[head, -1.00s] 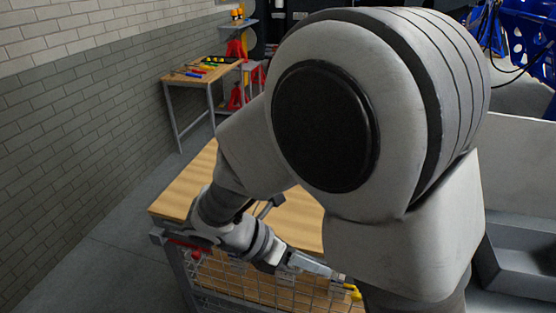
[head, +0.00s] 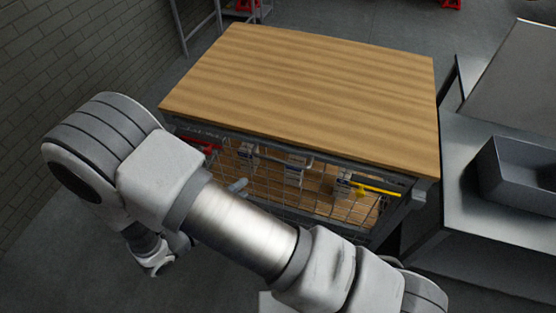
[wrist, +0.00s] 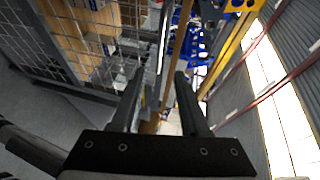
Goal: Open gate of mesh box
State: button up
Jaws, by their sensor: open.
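The mesh box (head: 430,150) stands under a wooden top in the head view. Its wire mesh gate (head: 290,195) spans the front, with a red part (head: 200,145) at its left and a yellow part (head: 375,189) at its right. I cannot tell for sure whether the gate is fully shut. In the wrist view, mesh (wrist: 120,50) shows at the left. My gripper (wrist: 158,73) is open with nothing visible between its fingers. In the head view my arm reaches left and bends down, with its end low in front of the box's left side. My forearm hides part of the gate.
Boxes (head: 295,170) stand behind the mesh on a wooden floor. A grey bench (head: 460,200) with a grey bin (head: 520,175) stands close at the right. A brick wall (head: 70,60) is at the left. Open floor (head: 60,260) lies in front at the left.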

aim_at(278, 162)
jog(key=x, duration=1.5)
jog(key=shift+w+d+f, duration=0.15)
jog(key=shift+w+f, duration=0.05)
grip_shut()
dwell(0.7)
